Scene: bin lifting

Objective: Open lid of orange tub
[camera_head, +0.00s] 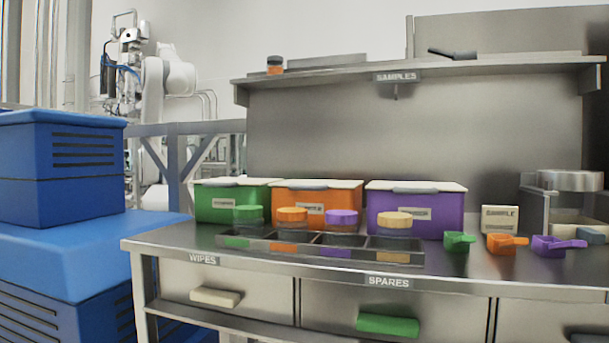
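The orange tub (344,200) stands on the metal counter between a green tub (212,205) and a purple tub (445,210). Its white lid (335,184) lies flat on top and looks closed. A grey tab sits at the lid's front edge, and a pale label is on the tub's front. The lower front is partly hidden by small jars. Neither of my grippers shows in the head view.
A dark tray (300,250) holding several jars with coloured caps stands in front of the tubs. Green (457,241), orange (503,244) and purple (556,245) scoops lie to the right. A shelf (420,69) runs above. Blue bins (60,170) stand left.

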